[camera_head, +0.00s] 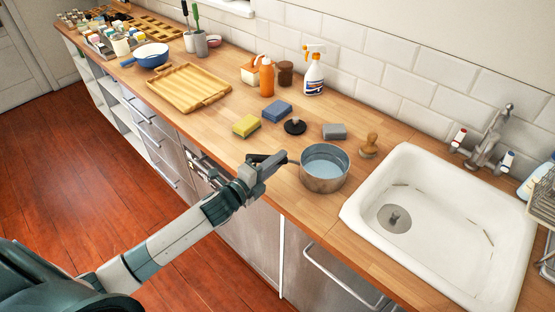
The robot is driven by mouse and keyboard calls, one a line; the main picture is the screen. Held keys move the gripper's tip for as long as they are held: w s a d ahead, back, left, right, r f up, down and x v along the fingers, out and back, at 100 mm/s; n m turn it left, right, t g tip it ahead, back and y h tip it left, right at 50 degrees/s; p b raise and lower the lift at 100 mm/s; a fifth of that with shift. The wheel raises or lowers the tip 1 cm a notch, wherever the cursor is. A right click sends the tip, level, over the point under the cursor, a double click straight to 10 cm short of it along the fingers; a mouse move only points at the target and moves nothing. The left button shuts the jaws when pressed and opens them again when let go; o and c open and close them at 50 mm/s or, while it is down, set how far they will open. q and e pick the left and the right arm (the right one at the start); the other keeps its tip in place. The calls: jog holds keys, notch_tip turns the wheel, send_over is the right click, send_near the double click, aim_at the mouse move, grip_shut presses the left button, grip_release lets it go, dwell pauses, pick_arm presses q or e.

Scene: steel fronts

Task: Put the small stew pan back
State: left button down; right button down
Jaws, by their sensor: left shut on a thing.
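The small stew pan (324,183) is a steel pan with a bluish-grey inside and a dark handle pointing left. It is upright at the front of the wooden counter, left of the sink. I cannot tell whether its base touches the counter. My left gripper (270,164) is shut on the pan's handle near the counter's front edge, and its fingers partly hide the handle. My right gripper does not show.
The white sink (370,222) lies right of the pan. Behind the pan are a grey sponge (334,131), a black stopper (295,126) and a wooden-handled brush (369,145). A yellow sponge (246,125) and wooden tray (188,87) are farther left.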

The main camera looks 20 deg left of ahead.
pick_arm(q)
jog(key=shift+f, duration=0.1)
jog(key=c, duration=1.7)
grip_release()
jog(key=shift+s+a, duration=0.2)
jog(key=shift+s, duration=0.3)
jog(key=shift+b+v, duration=1.9)
jog(key=shift+v, duration=3.6)
